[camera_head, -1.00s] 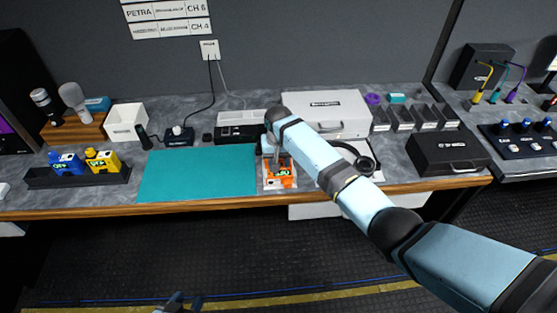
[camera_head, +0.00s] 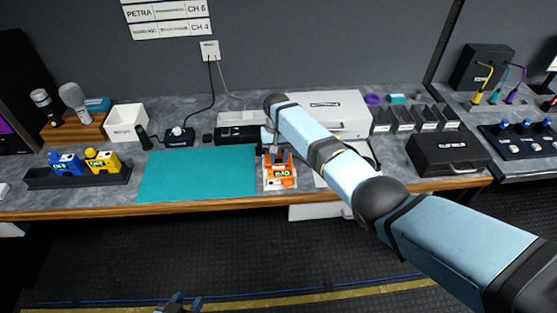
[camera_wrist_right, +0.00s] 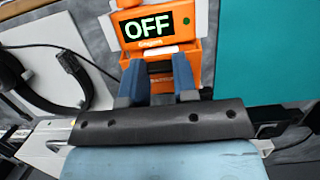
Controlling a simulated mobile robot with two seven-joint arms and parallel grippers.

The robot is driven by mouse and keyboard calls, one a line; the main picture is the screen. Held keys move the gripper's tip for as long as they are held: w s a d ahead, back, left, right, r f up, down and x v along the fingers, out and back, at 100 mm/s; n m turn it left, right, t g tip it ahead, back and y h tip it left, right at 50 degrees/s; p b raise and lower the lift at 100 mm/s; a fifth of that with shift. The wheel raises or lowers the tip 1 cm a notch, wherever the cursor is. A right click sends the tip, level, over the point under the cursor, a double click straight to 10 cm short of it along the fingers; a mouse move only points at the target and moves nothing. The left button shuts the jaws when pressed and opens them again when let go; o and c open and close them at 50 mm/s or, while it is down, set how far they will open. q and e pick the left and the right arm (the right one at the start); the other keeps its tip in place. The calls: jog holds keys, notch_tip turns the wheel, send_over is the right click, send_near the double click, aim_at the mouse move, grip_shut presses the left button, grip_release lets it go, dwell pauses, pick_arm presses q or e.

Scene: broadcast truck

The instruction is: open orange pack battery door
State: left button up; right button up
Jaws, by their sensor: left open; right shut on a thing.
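The orange pack (camera_head: 289,179) stands at the front of the counter, just right of the teal mat. In the right wrist view the orange pack (camera_wrist_right: 192,48) shows a display reading OFF. My right gripper (camera_wrist_right: 160,82) is shut on the orange pack, its blue fingers on either side of a narrower orange part below the display. The fingers hide part of that side, so I cannot tell whether the battery door is open. My left gripper (camera_head: 180,303) is open and empty at the bottom edge of the head view, away from the counter.
The teal mat (camera_head: 198,174) is clear. A tray (camera_head: 118,178) with blue and yellow packs stands at the left. A white case (camera_head: 350,106) is behind my right arm, with black headphones (camera_wrist_right: 40,88) nearby. A black case (camera_head: 447,153) is at the right.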

jog(key=w+g+b, duration=0.1)
jog(key=b, duration=0.4)
jog(key=g+b, duration=0.2)
jog(key=b, duration=0.3)
jog(key=shift+w+r, duration=0.3)
jog(key=shift+w, duration=0.05)
jog(key=g+b, duration=0.1)
jog(key=b, duration=0.2)
jog(key=shift+w+r, duration=0.1)
jog(key=shift+r, duration=0.25)
jog(key=shift+r+b, duration=0.1)
jog(key=shift+b, duration=0.3)
pick_arm(q)
notch_tip(320, 180, down, 12)
jog(key=d, duration=0.1)
jog(key=shift+w+r+n, duration=0.15)
jog(key=shift+w+n, duration=0.15)
jog(key=shift+w, duration=0.15)
pick_arm(e)
jog(key=o, duration=0.5)
pick_arm(q)
jog(key=shift+s+a+f+g, duration=0.1)
jog(key=shift+a+f+g, duration=0.1)
jog(key=shift+f+g, duration=0.1)
pick_arm(e)
jog(key=shift+o, duration=0.8)
jog(key=shift+a, duration=0.1)
